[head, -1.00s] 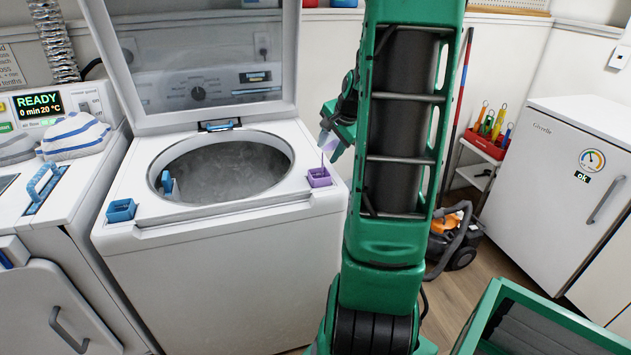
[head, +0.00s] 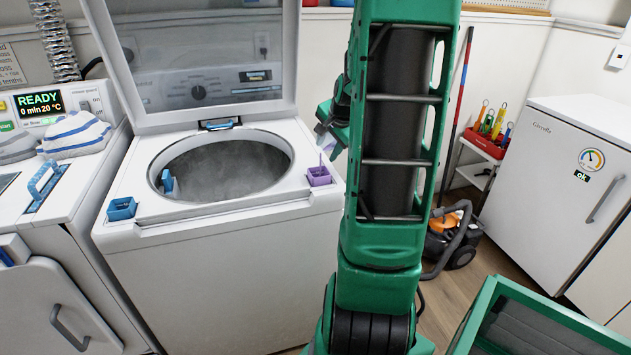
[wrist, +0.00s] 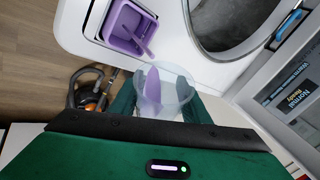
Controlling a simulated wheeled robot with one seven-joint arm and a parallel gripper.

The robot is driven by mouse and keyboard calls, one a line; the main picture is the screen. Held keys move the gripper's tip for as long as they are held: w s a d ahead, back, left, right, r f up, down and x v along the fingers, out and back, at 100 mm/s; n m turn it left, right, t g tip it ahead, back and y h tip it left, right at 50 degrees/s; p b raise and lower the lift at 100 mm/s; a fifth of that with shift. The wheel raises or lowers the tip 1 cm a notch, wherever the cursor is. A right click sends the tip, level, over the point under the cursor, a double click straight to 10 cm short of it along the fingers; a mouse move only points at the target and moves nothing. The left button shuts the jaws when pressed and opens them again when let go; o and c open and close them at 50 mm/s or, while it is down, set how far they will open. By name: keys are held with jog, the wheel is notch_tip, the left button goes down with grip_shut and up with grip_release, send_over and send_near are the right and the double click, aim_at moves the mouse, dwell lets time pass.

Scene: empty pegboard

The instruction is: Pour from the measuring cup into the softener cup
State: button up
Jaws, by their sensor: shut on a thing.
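The softener cup (head: 319,177) is a square purple cup at the washer's right front corner; in the wrist view (wrist: 113,42) I see into it. The measuring cup (wrist: 173,77) is clear with purple liquid inside, tilted, and held near the softener cup. In the head view the measuring cup (head: 329,146) is small, just above the softener cup. A thin purple strip lies over the softener cup's edge in the wrist view, seemingly liquid. My arm hides part of the head view.
The open washer drum (head: 222,168) lies left of the softener cup, with its raised lid behind. A blue cup (head: 122,209) sits at the washer's left front corner. A vacuum cleaner (head: 455,237) and a white fridge (head: 572,185) stand to the right.

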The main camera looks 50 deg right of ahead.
jog(key=shift+f+h, duration=0.2)
jog(key=shift+h, duration=0.3)
